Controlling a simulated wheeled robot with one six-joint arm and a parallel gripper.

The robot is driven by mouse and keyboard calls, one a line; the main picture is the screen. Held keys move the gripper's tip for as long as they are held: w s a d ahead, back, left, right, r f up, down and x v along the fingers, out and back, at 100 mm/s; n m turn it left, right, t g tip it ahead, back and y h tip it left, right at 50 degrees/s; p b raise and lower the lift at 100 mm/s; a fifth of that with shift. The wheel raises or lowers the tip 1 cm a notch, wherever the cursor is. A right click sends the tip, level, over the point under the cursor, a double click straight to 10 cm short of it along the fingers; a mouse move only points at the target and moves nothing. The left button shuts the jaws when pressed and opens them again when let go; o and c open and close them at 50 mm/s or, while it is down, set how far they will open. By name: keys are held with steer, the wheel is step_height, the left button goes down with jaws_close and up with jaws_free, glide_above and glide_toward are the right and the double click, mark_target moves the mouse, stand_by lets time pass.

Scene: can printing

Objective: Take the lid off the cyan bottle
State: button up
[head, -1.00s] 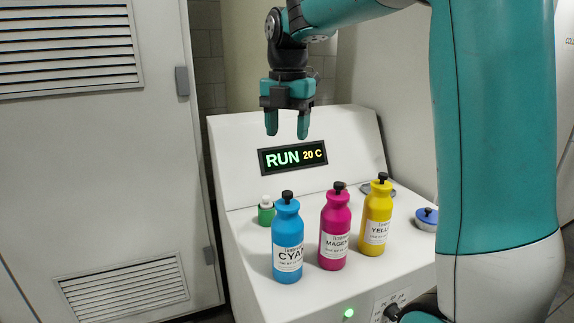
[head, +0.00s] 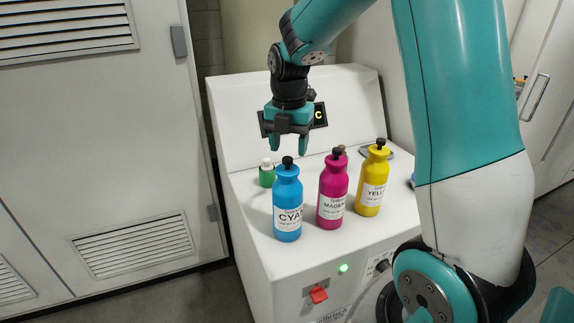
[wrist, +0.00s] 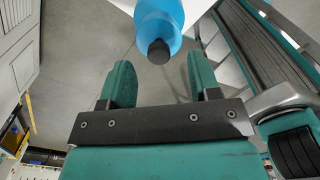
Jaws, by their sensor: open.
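The cyan bottle (head: 287,205) stands upright on the white machine top, with its black lid (head: 287,162) on. In the wrist view the bottle (wrist: 160,18) shows at the top, with its lid (wrist: 158,52) just beyond the fingertips and between their lines. My gripper (head: 289,147) is open and empty, pointing down. In the head view its fingertips appear just above the lid; the exact gap in depth is hard to tell. The gripper also shows in the wrist view (wrist: 158,82), with its two teal fingers apart.
The magenta bottle (head: 332,195) and yellow bottle (head: 372,185) stand close to the right. A small green bottle with a white cap (head: 267,174) stands behind left. A red switch (head: 319,294) and green light (head: 343,268) are on the machine's front. The machine top's left front is clear.

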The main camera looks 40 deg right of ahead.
mark_target(287, 158)
steer(key=f+p, duration=0.1)
steer(key=f, duration=0.3)
steer(key=shift+a, duration=0.2)
steer(key=c, duration=1)
